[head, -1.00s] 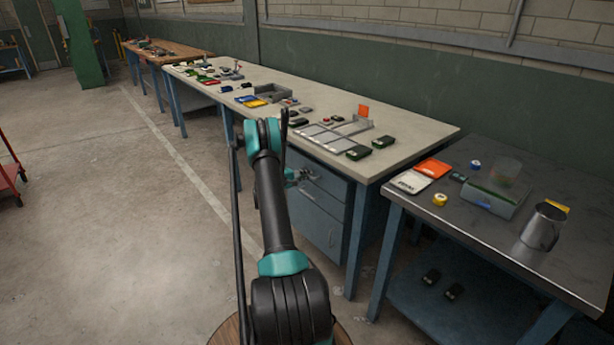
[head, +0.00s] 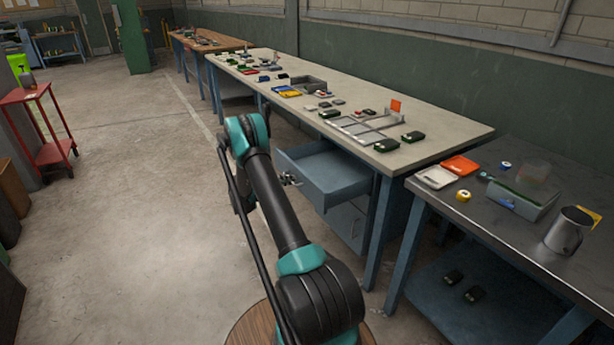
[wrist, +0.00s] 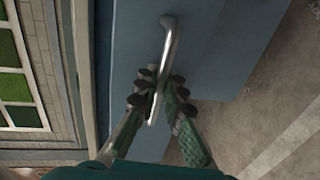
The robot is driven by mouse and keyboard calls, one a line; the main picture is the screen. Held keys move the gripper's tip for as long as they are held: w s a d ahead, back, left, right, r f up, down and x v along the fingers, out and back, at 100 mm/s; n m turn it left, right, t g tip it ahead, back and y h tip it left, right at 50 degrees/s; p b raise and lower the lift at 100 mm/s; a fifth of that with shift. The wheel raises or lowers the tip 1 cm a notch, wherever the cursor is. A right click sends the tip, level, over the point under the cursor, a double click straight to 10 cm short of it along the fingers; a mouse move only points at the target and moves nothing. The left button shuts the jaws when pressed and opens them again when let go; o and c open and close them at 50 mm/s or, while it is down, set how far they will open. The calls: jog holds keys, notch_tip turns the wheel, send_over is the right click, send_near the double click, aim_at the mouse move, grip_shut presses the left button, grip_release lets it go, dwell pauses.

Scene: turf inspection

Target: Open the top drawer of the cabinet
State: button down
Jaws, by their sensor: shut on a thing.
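The cabinet (head: 343,222) is blue-grey and stands under the long workbench. Its top drawer (head: 325,172) is pulled well out, and its inside looks empty in the head view. In the wrist view the drawer front (wrist: 215,45) fills the middle, with a silver bar handle (wrist: 169,40) on it. My gripper (wrist: 164,98) has its two fingers closed around one end of the handle. In the head view my gripper (head: 290,179) shows small at the drawer's front, partly hidden by my arm.
The long workbench (head: 450,131) carries several small items and trays. A dark metal table (head: 500,225) with a clear box and a metal jug stands at the right. A red cart (head: 52,152) stands at the left. The concrete floor between is clear.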

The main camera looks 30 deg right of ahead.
jog(key=f+v, duration=0.1)
jog(key=v, duration=0.5)
jog(key=shift+a, duration=0.35)
jog(key=shift+f, duration=0.1)
jog(key=c, duration=1.9)
grip_release()
jog(key=v, duration=1.2)
jog(key=shift+s, duration=0.15)
